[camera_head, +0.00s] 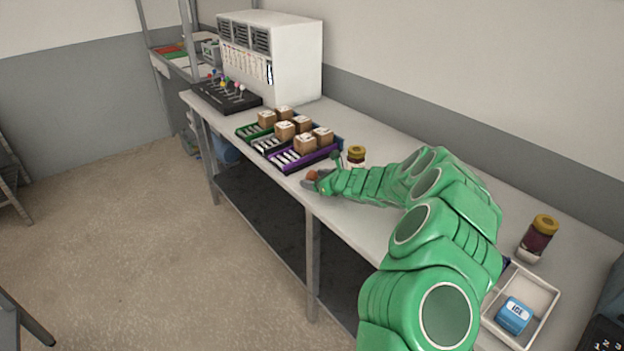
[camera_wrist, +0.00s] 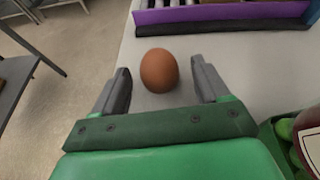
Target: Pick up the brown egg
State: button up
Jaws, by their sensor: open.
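The brown egg (camera_wrist: 159,70) rests on the white bench top near its front edge. In the wrist view it sits between the tips of my gripper's (camera_wrist: 163,84) two grey fingers, with a gap on each side. My gripper (camera_head: 311,181) is open and holds nothing. In the head view the egg (camera_head: 313,175) shows as a small brown patch at the fingertips, partly hidden by the gripper.
A purple-edged rack (camera_head: 305,162) stands just beyond the egg, beside racks bearing several brown boxes (camera_head: 284,131). A yellow-lidded jar (camera_head: 356,155) stands close to my gripper. A white tray (camera_head: 545,318) with a blue ICE box (camera_head: 513,316) is at right. The bench's front edge is close.

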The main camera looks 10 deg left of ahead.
jog(key=c, duration=0.9)
jog(key=shift+r, duration=0.15)
